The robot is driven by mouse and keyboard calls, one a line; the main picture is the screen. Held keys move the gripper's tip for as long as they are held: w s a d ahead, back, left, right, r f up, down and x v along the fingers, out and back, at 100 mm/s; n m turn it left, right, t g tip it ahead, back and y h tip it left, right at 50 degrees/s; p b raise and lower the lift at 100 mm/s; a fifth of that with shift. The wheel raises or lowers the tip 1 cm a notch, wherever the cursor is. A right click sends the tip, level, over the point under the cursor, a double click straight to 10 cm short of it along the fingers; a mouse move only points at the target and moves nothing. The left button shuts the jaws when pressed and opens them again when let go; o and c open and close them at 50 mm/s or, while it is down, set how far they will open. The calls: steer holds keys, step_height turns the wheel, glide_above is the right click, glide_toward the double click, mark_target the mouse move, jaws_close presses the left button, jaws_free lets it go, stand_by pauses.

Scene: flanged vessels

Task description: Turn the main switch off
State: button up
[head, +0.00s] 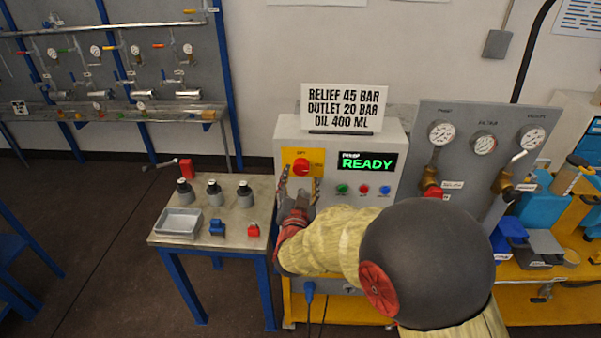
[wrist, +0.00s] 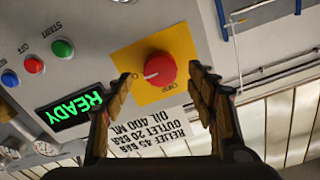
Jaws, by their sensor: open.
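The main switch is a round red knob (head: 301,167) on a yellow plate at the upper left of the grey cabinet's front. In the wrist view the knob (wrist: 160,69) lies ahead, between the fingertips in the picture. Its white mark points left, towards a small label; another label below it seems to read OFF. My gripper (head: 301,184) is open and empty, just below the knob in the head view. In the wrist view its two fingers (wrist: 162,77) stand apart on either side of the knob. I see no clear contact.
A green READY display (head: 367,163) is lit beside the switch, with green, red and blue buttons (head: 363,189) below. A sign (head: 343,107) stands on the cabinet. A side table (head: 195,239) with bottles, a tray and padlocks is at left; a gauge panel (head: 476,170) is at right.

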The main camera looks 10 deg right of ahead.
mark_target(301, 171)
steer(key=shift+x, duration=2)
steer(key=shift+c, duration=0.2)
steer(key=c, duration=1.1)
steer(key=shift+n, duration=0.3)
steer(key=n, duration=0.3)
steer(key=shift+n, duration=0.4)
steer(key=n+p, duration=0.1)
steer(key=n, duration=0.3)
steer(key=shift+p, duration=0.3)
steer(key=n+p, duration=0.2)
steer(key=n, duration=0.3)
steer(key=shift+n, duration=0.4)
steer(key=shift+n+p, duration=0.65)
steer(key=shift+n, duration=1.15)
